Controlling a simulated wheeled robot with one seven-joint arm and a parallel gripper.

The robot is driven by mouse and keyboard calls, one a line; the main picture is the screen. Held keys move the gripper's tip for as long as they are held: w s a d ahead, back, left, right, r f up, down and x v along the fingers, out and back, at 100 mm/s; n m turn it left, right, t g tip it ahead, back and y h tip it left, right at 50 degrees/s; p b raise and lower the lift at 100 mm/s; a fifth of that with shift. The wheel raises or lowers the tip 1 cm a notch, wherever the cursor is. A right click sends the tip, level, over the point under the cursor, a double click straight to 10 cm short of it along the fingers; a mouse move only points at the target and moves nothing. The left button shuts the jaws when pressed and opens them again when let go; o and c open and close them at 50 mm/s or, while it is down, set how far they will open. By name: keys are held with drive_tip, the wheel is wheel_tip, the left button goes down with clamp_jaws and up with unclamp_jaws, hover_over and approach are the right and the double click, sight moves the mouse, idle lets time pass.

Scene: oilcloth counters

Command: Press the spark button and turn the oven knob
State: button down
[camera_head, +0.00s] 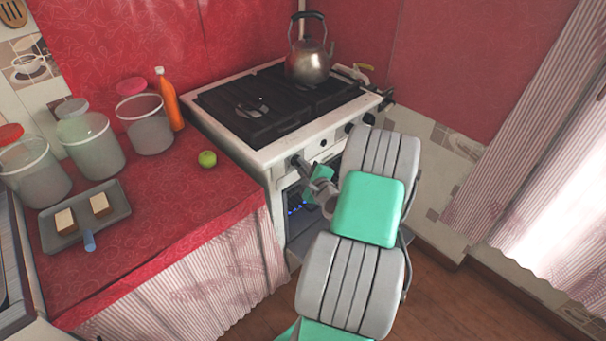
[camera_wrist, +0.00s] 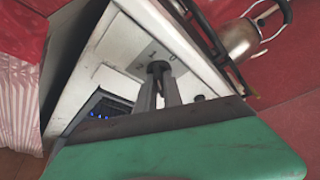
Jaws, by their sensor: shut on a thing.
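The white stove (camera_head: 262,155) stands in the corner with its control panel facing my arm. My gripper (camera_head: 298,163) is at the left end of that panel. In the wrist view my gripper (camera_wrist: 158,80) has its two grey fingers close together on a dark knob (camera_wrist: 157,67), with printed marks beside it on the white panel. The oven (camera_head: 292,198) is below, partly hidden by my arm; small blue lights, perhaps flames, show in its dark front, also in the wrist view (camera_wrist: 116,109). A small dark round control (camera_head: 323,142) sits right of my gripper; I cannot tell if it is the spark button.
A metal kettle (camera_head: 308,62) stands on the back of the stove's black grates (camera_head: 250,112). The red counter (camera_head: 165,215) at left holds a green apple (camera_head: 207,158), an orange bottle (camera_head: 170,100), jars (camera_head: 90,140) and a grey tray (camera_head: 62,240). Wooden floor is clear at right.

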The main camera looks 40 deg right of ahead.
drive_tip(key=n+t+b, duration=0.1)
drive_tip(key=n+b, duration=0.3)
drive_tip(key=b, duration=0.4)
drive_tip(key=f+n+t+h+b, duration=0.1)
drive_tip(key=n+t+b, duration=0.1)
drive_tip(key=b, duration=0.6)
drive_tip(key=n+t+b, duration=0.1)
drive_tip(key=n+b, duration=0.4)
drive_tip(key=b, duration=0.3)
drive_tip(key=shift+f+n+b, duration=0.25)
drive_tip(key=shift+n+b, duration=0.05)
drive_tip(key=shift+b, duration=0.1)
drive_tip(key=shift+r, duration=0.15)
drive_tip(key=c, duration=1.5)
unclamp_jaws()
drive_tip(key=v, duration=0.7)
drive_tip(key=shift+s+a, duration=0.25)
drive_tip(key=shift+s, duration=0.1)
drive_tip(key=shift+f, duration=0.25)
